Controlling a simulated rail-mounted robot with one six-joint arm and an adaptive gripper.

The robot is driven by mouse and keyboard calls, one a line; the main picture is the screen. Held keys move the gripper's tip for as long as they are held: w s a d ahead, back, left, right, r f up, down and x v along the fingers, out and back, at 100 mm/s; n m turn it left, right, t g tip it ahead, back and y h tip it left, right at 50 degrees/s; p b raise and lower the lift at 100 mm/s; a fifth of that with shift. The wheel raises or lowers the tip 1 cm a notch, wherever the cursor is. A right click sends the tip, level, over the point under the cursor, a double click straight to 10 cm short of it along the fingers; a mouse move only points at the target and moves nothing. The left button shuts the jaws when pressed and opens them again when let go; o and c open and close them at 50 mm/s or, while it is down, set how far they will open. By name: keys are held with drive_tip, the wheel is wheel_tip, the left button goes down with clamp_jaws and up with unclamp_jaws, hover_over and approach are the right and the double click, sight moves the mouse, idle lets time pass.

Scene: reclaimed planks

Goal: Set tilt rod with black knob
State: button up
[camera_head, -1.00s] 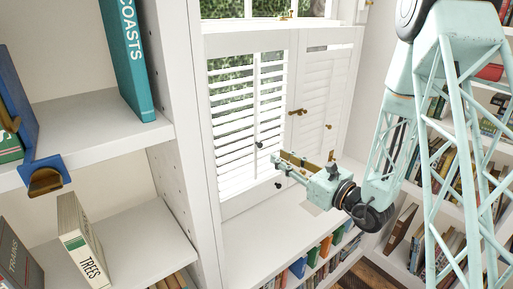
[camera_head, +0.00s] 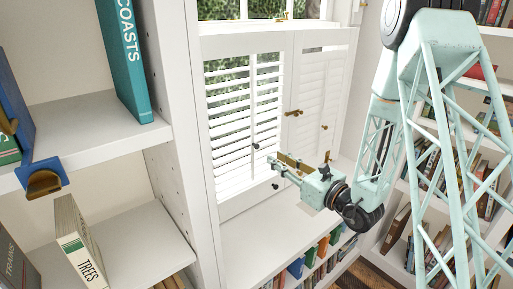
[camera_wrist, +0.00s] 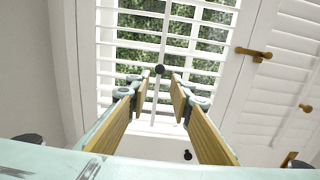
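The left shutter panel (camera_head: 235,125) has open white louvers with greenery showing through. Its slim white tilt rod (camera_wrist: 163,42) runs vertically, and the black knob (camera_wrist: 159,70) is on it; the knob also shows in the head view (camera_head: 256,146). In the wrist view the knob appears straight ahead, framed between my fingertips. My gripper (camera_wrist: 156,84) is open and empty, its two brown-padded fingers spread apart. In the head view my gripper (camera_head: 272,164) is just right of and below the knob. Contact with the knob cannot be told.
A second black knob (camera_wrist: 187,155) is low on the shutter panel. A brass latch (camera_wrist: 253,54) sits between the panels, with more brass hardware on the right panel. Bookshelves stand at left and right. The white ledge (camera_head: 262,235) below the window is clear.

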sight(258, 147)
drive_tip(key=b+x, duration=0.1)
drive_tip(key=x, duration=1.1)
drive_tip(key=shift+w+a, duration=0.1)
drive_tip(key=shift+c, duration=0.3)
clamp_jaws()
